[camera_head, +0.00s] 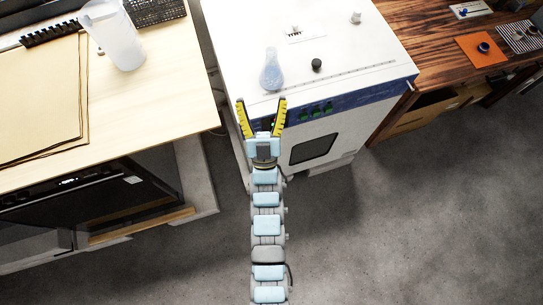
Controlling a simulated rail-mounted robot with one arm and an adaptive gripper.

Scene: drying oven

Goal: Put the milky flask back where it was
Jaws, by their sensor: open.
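A bluish, translucent flask (271,73) with a wide base and a narrow neck is on the white top of the drying oven (350,50), near its left front part. My gripper (262,103) has yellow fingers spread wide apart. It is at the front edge of the oven, just below the flask in the picture, and holds nothing. The flask shows beyond the fingertips, apart from them. I cannot tell the height of the fingers relative to the flask.
A dark knob (316,64) and small fittings stand on the oven top. A wooden counter (170,80) at the left holds a whitish translucent container (115,38) and brown boards (40,95). A dark wood table (440,40) at the right holds an orange mat (470,52).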

